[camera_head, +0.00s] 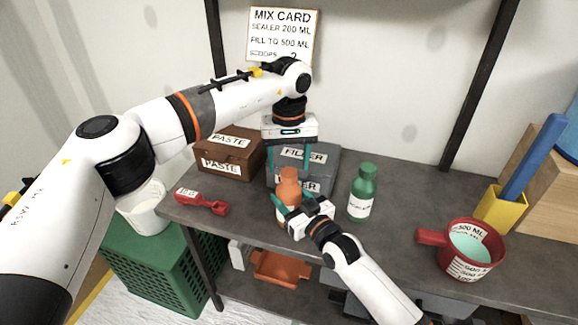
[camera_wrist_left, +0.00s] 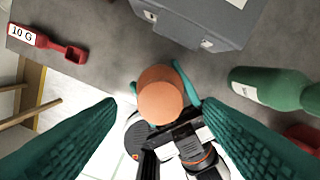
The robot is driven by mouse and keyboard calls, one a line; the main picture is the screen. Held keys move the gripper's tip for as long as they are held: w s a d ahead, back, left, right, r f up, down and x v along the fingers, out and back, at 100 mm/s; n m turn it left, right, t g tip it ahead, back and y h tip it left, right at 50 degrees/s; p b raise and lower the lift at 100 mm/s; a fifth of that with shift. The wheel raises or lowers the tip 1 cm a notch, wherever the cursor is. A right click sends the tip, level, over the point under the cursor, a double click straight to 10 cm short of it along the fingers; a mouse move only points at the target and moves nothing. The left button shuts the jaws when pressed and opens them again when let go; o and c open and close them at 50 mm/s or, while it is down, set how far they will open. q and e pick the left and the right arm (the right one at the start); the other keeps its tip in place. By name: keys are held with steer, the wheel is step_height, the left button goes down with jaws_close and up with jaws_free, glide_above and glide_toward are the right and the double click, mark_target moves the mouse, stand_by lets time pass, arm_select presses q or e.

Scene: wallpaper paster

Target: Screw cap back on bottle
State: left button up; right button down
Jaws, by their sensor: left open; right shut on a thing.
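The orange bottle (camera_head: 288,190) stands upright on the grey workbench, with an orange cap (camera_head: 289,174) on its top. How tightly the cap sits cannot be seen. In the left wrist view the cap (camera_wrist_left: 160,103) is seen from above, in front of the bottle's rounded shoulder. My right gripper (camera_head: 293,203) comes from the front right and is shut around the bottle's body. My left gripper (camera_head: 289,168) points down above the bottle, open, with its teal fingers on either side of the cap and apart from it.
A green bottle (camera_head: 363,190) stands to the right. A grey filler box (camera_head: 320,162) and brown paste box (camera_head: 230,155) are behind. A red scoop (camera_head: 203,201) lies left. A red measuring cup (camera_head: 470,250) and yellow holder (camera_head: 500,208) stand at the right.

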arm_select(q)
step_height(320, 180, up, 10)
steer(key=shift+f, duration=0.15)
arm_select(e)
steer(key=shift+c, duration=2.1)
jaws_free()
arm_select(q)
steer(key=shift+f, duration=0.2)
arm_select(e)
steer(key=v, duration=1.2)
arm_select(q)
steer(key=shift+f, duration=0.1)
arm_select(e)
steer(key=shift+s, duration=0.1)
